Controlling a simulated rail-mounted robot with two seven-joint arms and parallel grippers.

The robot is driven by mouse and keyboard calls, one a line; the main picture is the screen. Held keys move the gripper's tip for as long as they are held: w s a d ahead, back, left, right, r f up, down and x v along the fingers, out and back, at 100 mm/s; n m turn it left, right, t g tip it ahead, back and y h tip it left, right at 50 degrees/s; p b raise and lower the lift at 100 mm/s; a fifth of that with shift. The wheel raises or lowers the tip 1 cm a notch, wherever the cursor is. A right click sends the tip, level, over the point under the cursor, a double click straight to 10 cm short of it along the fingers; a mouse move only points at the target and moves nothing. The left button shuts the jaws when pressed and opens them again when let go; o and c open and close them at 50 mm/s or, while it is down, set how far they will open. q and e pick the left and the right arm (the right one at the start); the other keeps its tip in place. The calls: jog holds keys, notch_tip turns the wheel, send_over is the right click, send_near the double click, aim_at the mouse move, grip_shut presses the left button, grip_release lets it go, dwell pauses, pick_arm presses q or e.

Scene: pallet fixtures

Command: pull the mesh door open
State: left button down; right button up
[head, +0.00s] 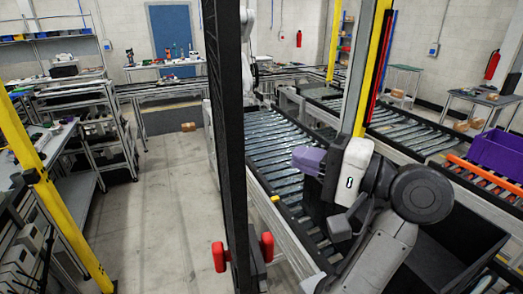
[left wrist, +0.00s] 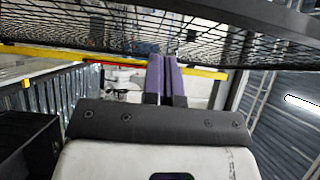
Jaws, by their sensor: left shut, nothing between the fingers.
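The mesh door (head: 226,140) shows almost edge-on in the head view, as a tall dark frame near the middle. Red handles (head: 267,246) stick out on both sides of its near edge, low down. My left gripper (head: 298,156), with purple fingers, is to the right of the door, higher than the handles and apart from them. In the left wrist view its fingers (left wrist: 163,60) are shut together with nothing between them. Dark mesh (left wrist: 170,32) spans the top of that view, beyond or above the fingertips; the exact gap cannot be told. My right gripper is not in view.
Roller conveyors (head: 285,150) run right of the door, below my left gripper. A yellow post (head: 372,65) stands behind my arm, another yellow post (head: 50,200) at the left. A purple bin (head: 497,152) sits at far right.

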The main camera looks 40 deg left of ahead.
pick_arm(q)
jog(key=s+a+p, duration=0.1)
jog(key=s+a, duration=0.3)
jog(key=a, duration=0.1)
jog(key=shift+s+a, duration=0.15)
jog(key=shift+a, duration=0.2)
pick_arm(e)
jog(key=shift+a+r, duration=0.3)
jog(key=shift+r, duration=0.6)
pick_arm(q)
jog(key=shift+a, duration=0.1)
